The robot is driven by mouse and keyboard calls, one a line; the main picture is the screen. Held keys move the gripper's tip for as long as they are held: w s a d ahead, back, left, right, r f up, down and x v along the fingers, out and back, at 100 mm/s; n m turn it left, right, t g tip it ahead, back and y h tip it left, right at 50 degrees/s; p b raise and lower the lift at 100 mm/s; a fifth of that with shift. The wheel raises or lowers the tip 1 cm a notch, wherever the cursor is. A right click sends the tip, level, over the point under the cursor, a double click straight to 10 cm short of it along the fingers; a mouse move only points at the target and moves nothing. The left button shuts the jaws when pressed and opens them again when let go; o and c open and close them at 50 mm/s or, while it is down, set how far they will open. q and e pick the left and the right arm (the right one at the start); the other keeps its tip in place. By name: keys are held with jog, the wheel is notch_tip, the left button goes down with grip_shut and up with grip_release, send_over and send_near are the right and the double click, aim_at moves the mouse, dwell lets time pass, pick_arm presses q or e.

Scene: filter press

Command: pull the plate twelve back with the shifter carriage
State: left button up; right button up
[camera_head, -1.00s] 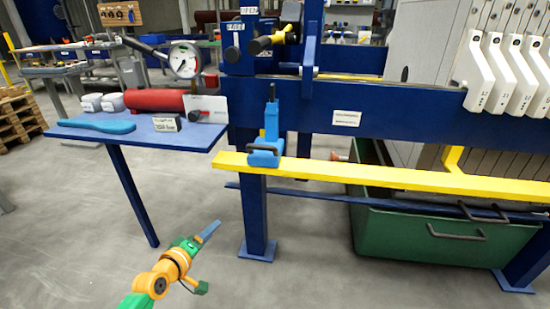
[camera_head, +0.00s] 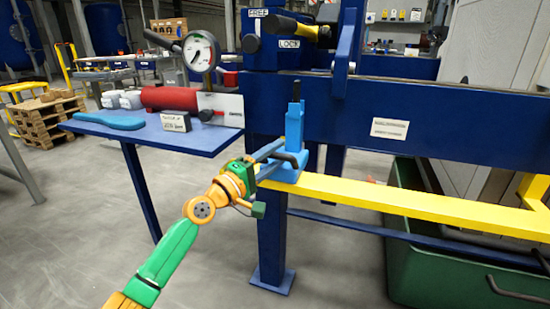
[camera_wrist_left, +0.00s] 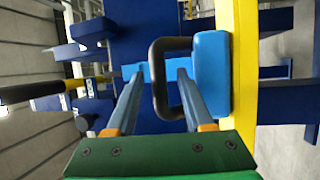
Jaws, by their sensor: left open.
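The shifter carriage (camera_head: 293,150) is a light blue block with an upright post. It sits on the yellow rail (camera_head: 400,196) and shows large in the left wrist view (camera_wrist_left: 211,75). Its black U-shaped handle (camera_wrist_left: 156,80) faces my left gripper. My left gripper (camera_head: 272,153) is at the carriage, and its two fingers (camera_wrist_left: 157,72) are open. In the wrist view the handle's grip bar lies between the fingers; I cannot tell whether they touch it. The numbered plates, plate twelve among them, are out of view. My right gripper is not in view.
A blue side table (camera_head: 160,137) holds a red roll (camera_head: 168,98), a blue tool (camera_head: 108,121) and a sign. A dial gauge (camera_head: 200,50) stands above it. A blue beam (camera_head: 440,120) runs above the rail, and a green bin (camera_head: 440,265) stands below at right.

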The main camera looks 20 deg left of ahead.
pick_arm(q)
grip_shut()
dwell(1.4)
